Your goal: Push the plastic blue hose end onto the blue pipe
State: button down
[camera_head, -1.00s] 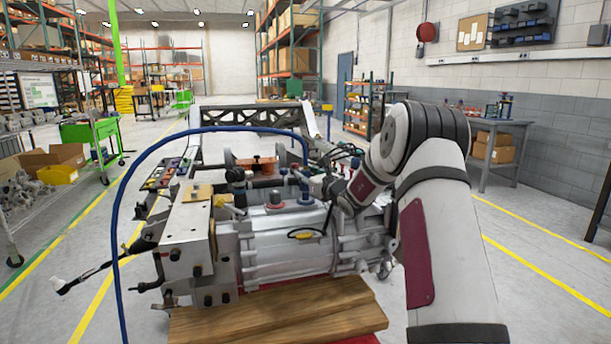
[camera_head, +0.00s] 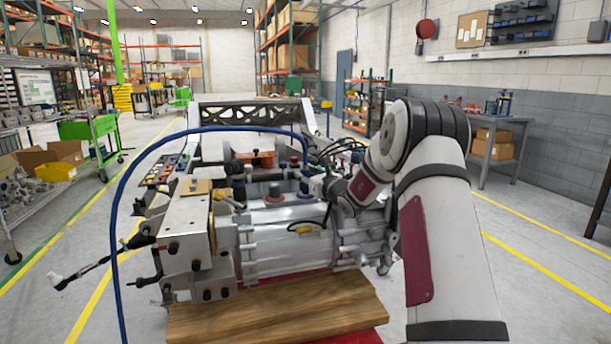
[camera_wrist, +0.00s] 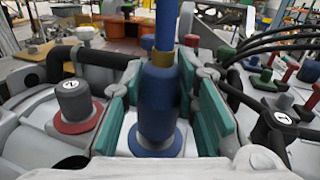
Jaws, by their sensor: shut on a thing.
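In the wrist view the blue hose (camera_wrist: 166,22) comes down from the top into a brass-coloured collar (camera_wrist: 162,58). Below it is a thick blue cylinder (camera_wrist: 158,100) that stands upright on a round blue flange (camera_wrist: 156,143). My gripper (camera_wrist: 162,75) has its teal pads on both sides of this blue part and is shut on the hose end. The hose end and the blue pipe look in line, and I cannot tell how deep one sits on the other. In the head view the hose (camera_head: 205,128) arcs over the chassis fixture (camera_head: 290,240) to my gripper (camera_head: 314,186).
A grey cap on a red flange (camera_wrist: 74,105) stands left of the gripper. Black hoses (camera_wrist: 270,45) and red and green fittings (camera_wrist: 252,55) crowd the right side. A wooden board (camera_head: 280,308) lies at the fixture's front.

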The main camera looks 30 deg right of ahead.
jog(key=shift+f+b, duration=0.55)
jog(key=shift+f, duration=0.15)
jog(key=c, duration=1.2)
grip_release()
jog(key=shift+r, duration=0.1)
jog(key=shift+r, duration=0.1)
jog(key=shift+r+p, duration=1.45)
jog(key=shift+r, duration=1.55)
jog(key=shift+f, duration=0.1)
